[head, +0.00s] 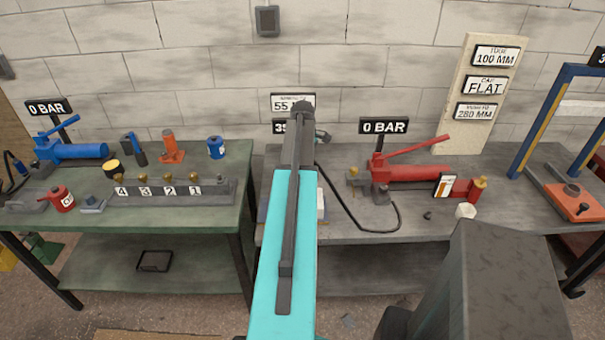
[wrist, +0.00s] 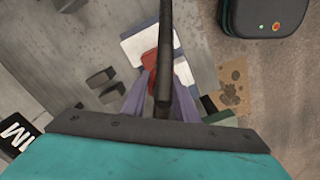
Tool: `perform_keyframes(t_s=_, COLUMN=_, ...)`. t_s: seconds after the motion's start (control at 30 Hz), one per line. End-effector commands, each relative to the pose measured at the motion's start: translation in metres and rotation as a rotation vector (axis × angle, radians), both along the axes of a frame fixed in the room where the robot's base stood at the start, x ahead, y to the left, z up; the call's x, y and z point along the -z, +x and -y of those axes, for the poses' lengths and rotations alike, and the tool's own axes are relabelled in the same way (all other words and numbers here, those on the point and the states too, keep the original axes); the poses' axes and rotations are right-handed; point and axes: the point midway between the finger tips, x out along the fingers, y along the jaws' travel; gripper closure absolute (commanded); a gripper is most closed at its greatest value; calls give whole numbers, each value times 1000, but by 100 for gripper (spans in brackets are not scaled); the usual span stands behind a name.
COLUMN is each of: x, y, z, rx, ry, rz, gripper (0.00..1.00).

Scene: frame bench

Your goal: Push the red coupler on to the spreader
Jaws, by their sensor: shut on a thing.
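My gripper (wrist: 154,78) points down over the bench in the wrist view, its two greyish fingers close around a red piece. That red piece, which looks like the red coupler (wrist: 149,61), shows between the fingertips, partly covered by a dark bar across the view. Two dark blocks (wrist: 104,84) lie left of the fingers; I cannot tell if they belong to the spreader. In the head view my turquoise arm hides the gripper and the coupler. I cannot make out the spreader clearly, nor whether the coupler touches it.
A black hose (head: 352,212) curves over the right bench (head: 420,228) beside my arm. A red hand pump (head: 408,172) stands there under a 0 BAR sign (head: 384,126). The left bench (head: 150,223) holds a numbered manifold (head: 215,190) and a blue pump (head: 75,150).

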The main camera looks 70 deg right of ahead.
Motion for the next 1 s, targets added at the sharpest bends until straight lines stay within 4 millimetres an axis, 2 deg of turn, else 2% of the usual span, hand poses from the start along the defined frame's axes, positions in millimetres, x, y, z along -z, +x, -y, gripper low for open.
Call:
perform_keyframes(t_s=0.2, x=4, y=0, z=0, rx=0, ry=0, rz=0, gripper=100)
perform_keyframes(t_s=0.23, x=4, y=0, z=0, rx=0, ry=0, rz=0, gripper=70)
perform_keyframes(t_s=0.33, x=4, y=0, z=0, rx=0, ry=0, rz=0, gripper=53)
perform_keyframes(t_s=0.37, x=3, y=0, z=0, rx=0, ry=0, rz=0, gripper=52)
perform_keyframes(t_s=0.77, x=2, y=0, z=0, rx=0, ry=0, rz=0, gripper=52)
perform_keyframes(t_s=1.0, x=-12, y=0, z=1, rx=0, ry=-1, rz=0, gripper=52)
